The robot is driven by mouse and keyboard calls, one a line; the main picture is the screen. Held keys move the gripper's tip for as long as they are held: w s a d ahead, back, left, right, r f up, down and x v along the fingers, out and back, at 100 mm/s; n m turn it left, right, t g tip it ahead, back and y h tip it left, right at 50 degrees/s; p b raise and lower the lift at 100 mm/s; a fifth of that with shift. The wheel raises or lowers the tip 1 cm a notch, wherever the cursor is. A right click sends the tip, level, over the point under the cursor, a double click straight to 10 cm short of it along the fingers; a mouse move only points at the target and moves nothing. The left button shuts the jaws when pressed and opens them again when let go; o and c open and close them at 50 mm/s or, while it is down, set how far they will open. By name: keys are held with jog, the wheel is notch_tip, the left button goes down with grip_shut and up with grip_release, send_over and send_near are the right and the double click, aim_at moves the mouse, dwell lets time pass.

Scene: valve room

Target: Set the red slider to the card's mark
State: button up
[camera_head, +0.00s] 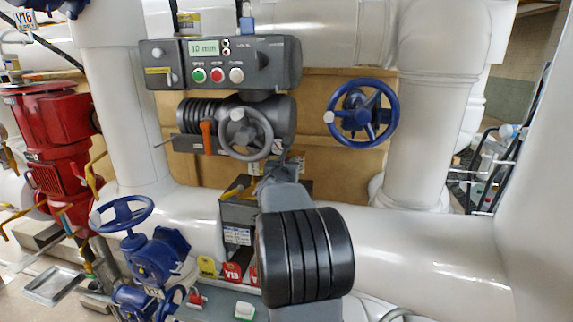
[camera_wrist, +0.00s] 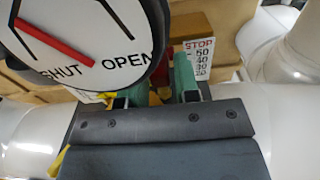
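In the wrist view, a small red part (camera_wrist: 155,97), likely the red slider, shows between the two green fingertips of my gripper (camera_wrist: 156,84). The fingers stand apart and I see no clear contact with it. Its lower part is hidden behind the gripper body. A white scale plate (camera_wrist: 200,58) marked STOP, 50, 40, 30 stands just right of the fingers; its lower numbers are partly cut off. In the head view my arm hides the slider. A white printed card (camera_head: 238,236) is on the dark box; its text is too small to read.
A round SHUT/OPEN dial (camera_wrist: 85,45) with a red pointer is close beside the left finger. Above are a grey panel (camera_head: 285,62) with a 10 mm display (camera_head: 203,48) and a grey handwheel (camera_head: 246,133). A blue handwheel (camera_head: 362,113) and white pipes surround the spot.

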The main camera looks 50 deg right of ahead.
grip_shut()
jog(key=shift+f, duration=0.1)
notch_tip(320, 180, down, 4)
jog(key=b, duration=0.5)
jog(key=shift+r+b, duration=0.25)
jog(key=shift+b, duration=0.05)
jog(key=shift+o, duration=1.7)
grip_release()
jog(key=shift+r, duration=0.1)
jog(key=b+v, duration=0.2)
jog(key=v, duration=1.2)
